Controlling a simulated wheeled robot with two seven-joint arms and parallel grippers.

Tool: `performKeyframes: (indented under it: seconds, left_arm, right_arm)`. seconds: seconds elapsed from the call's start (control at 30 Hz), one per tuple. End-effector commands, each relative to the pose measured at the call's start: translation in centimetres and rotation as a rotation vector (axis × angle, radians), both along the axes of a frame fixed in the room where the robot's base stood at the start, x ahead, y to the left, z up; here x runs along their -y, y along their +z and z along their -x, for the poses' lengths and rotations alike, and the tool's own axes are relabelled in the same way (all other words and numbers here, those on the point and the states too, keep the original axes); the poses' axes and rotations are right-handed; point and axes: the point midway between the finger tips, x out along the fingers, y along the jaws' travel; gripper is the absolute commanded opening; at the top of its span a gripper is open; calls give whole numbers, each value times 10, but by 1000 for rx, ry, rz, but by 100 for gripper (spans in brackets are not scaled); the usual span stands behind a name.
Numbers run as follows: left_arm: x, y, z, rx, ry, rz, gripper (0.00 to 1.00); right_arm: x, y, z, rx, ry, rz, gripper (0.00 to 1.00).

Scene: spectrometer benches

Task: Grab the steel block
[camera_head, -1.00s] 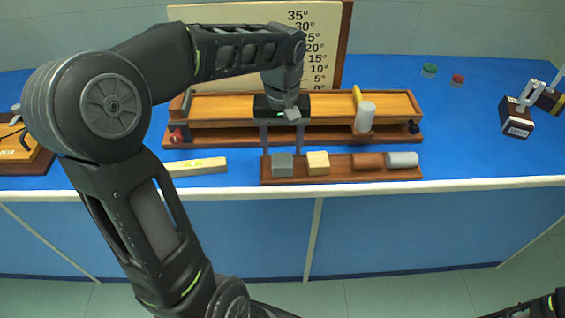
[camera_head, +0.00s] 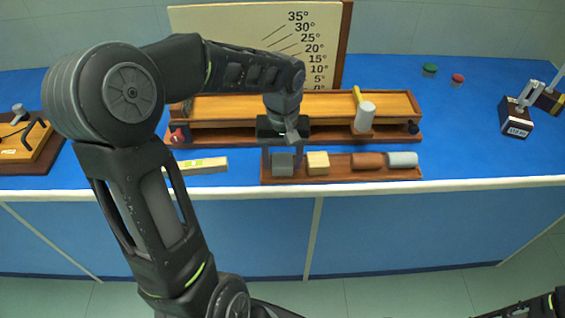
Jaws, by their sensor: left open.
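The steel block (camera_head: 283,167) is a grey cube at the left end of a brown wooden tray (camera_head: 340,178) near the bench's front edge. My left gripper (camera_head: 282,157) points down over it with its jaws open. Its fingers are at the block's left and right sides, low by its top. I cannot tell whether they touch it. The gripper's body hides what is behind the block.
Behind is a wooden ramp (camera_head: 335,107) with an angle board (camera_head: 265,40). A pale bar (camera_head: 203,166) lies to the left.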

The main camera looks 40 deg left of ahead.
Motion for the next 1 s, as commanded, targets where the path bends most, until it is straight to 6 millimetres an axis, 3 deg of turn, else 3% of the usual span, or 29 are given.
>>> performKeyframes:
  seconds: [0.33,1.0]
  left_arm:
    - [0,0,0,0,1,0,56]
    - [0,0,0,0,0,0,2]
  right_arm:
    - [0,0,0,0,0,0,36]
    - [0,0,0,0,0,0,36]
